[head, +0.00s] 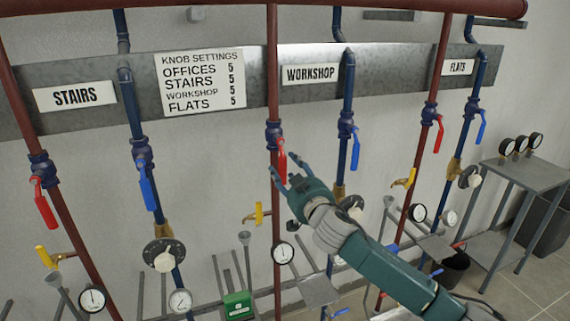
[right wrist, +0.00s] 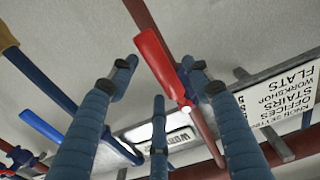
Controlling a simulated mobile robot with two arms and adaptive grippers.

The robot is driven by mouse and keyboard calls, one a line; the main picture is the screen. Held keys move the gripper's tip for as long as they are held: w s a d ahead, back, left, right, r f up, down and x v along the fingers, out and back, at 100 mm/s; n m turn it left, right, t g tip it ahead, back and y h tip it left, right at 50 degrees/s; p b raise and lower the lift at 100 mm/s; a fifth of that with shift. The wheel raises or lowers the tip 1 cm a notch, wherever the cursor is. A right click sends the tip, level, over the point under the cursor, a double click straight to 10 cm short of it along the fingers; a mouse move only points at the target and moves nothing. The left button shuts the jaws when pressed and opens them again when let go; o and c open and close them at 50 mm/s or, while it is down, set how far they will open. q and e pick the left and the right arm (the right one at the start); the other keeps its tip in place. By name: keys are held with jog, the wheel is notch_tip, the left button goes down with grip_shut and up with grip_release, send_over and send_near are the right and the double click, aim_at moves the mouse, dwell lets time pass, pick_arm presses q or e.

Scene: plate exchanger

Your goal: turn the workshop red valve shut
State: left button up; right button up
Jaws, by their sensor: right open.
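The workshop red valve (head: 274,136) is on the red pipe left of the WORKSHOP sign (head: 310,74). Its red handle (head: 281,158) points down, nearly along the pipe. My right gripper (head: 290,169) is at the handle's lower end, fingers spread. In the right wrist view the red handle (right wrist: 157,62) lies between the spread fingers of the gripper (right wrist: 160,75), with no clear grip on it; whether a finger touches it I cannot tell. My left gripper is not in view.
A blue-handled valve (head: 347,128) is on the blue pipe just right. Red handles also hang at STAIRS (head: 45,207) and FLATS (head: 438,132). A yellow tap (head: 258,213) and gauge (head: 283,252) are below. A grey table (head: 530,172) with gauges stands at right.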

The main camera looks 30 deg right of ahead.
jog(key=shift+x, duration=0.8)
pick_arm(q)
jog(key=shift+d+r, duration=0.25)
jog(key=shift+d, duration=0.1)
pick_arm(e)
jog(key=shift+w, duration=0.15)
jog(key=shift+c, duration=0.3)
grip_shut()
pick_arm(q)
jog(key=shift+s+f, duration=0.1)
pick_arm(e)
jog(key=shift+a, duration=0.1)
